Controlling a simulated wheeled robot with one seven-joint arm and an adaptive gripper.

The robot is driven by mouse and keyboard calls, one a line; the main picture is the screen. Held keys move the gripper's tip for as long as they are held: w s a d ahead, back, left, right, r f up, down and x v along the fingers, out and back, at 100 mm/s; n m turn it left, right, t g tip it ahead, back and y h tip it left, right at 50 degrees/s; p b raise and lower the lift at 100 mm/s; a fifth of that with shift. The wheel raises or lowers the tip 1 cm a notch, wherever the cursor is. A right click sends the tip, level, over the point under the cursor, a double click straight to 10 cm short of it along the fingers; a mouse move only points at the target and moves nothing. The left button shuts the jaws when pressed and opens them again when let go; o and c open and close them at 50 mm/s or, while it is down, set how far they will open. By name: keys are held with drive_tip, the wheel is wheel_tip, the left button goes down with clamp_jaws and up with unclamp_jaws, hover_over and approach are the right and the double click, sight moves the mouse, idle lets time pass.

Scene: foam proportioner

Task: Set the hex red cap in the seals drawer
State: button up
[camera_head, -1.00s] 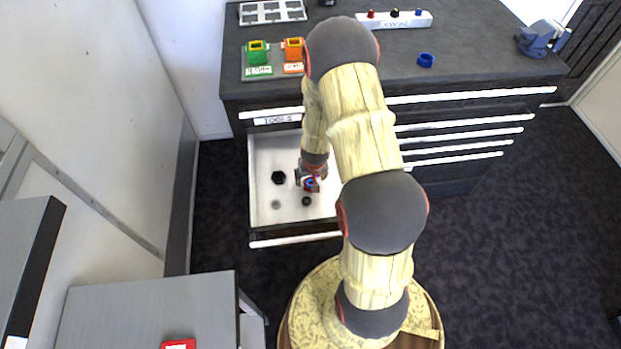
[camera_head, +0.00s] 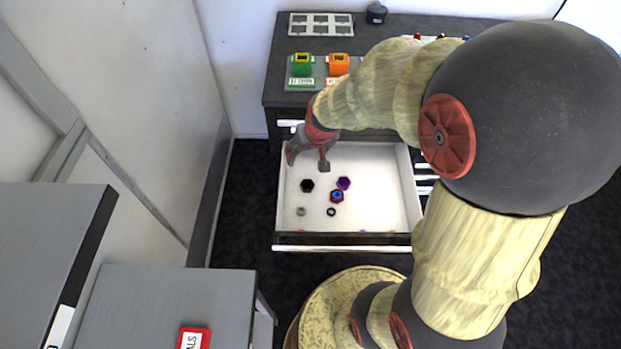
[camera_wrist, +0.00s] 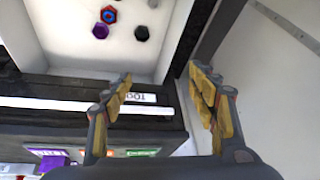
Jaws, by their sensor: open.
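The hex red cap (camera_head: 337,196), with a blue centre, lies on the white floor of the open drawer (camera_head: 386,213), beside a purple hex piece (camera_head: 344,183). No label on this drawer's own front is readable. In the wrist view the cap (camera_wrist: 108,14) is at the top left, apart from the fingers. My gripper (camera_head: 308,158) is open and empty, above the drawer's back left corner, up and left of the cap. In the wrist view its two fingers (camera_wrist: 160,76) stand wide apart with nothing between them.
The drawer also holds a black hex piece (camera_head: 307,186), a grey ring (camera_head: 301,211) and a small black ring (camera_head: 331,212). Green (camera_head: 302,66) and orange (camera_head: 339,65) holders stand on the counter. The wall is close left.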

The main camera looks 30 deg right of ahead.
drive_tip(key=s+a+r+n, duration=0.1)
drive_tip(key=s+a+r, duration=0.4)
drive_tip(key=s+r, duration=0.3)
drive_tip(key=s+a+r+n+t, duration=0.1)
drive_tip(key=s+a+r, duration=0.3)
drive_tip(key=s+r, duration=0.5)
drive_tip(key=shift+s+a+r+n, duration=0.2)
drive_tip(key=shift+s+a+n, duration=0.2)
drive_tip(key=shift+s+n, duration=0.2)
